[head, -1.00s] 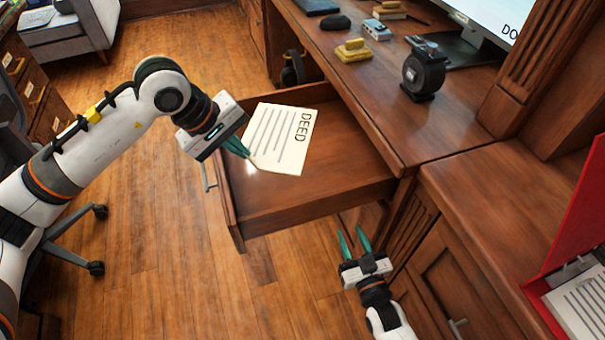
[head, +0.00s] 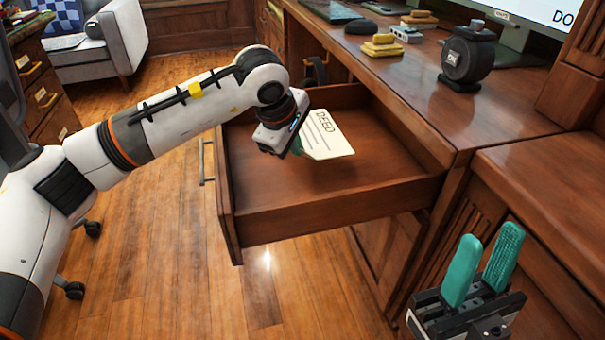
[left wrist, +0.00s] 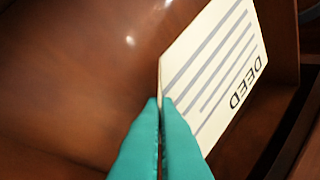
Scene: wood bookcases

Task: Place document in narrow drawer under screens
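The document (head: 328,138), a cream sheet marked DEED, is over the open wooden drawer (head: 290,190) under the desk. My left gripper (head: 297,147) is over the drawer at the sheet's left edge, mostly hidden by its own wrist. In the left wrist view its teal fingers (left wrist: 160,115) are shut on the edge of the document (left wrist: 215,65), which is inside the drawer's outline. I cannot tell whether the sheet touches the drawer bottom. My right gripper (head: 482,270) is open and empty, in front of the cabinet at the lower right.
The desktop (head: 400,80) above the drawer holds a black tape-like device (head: 467,57), yellow blocks (head: 382,46) and a monitor (head: 535,15). The drawer front with its handle (head: 206,165) sticks out over the floor. A grey armchair (head: 100,45) stands at the back left.

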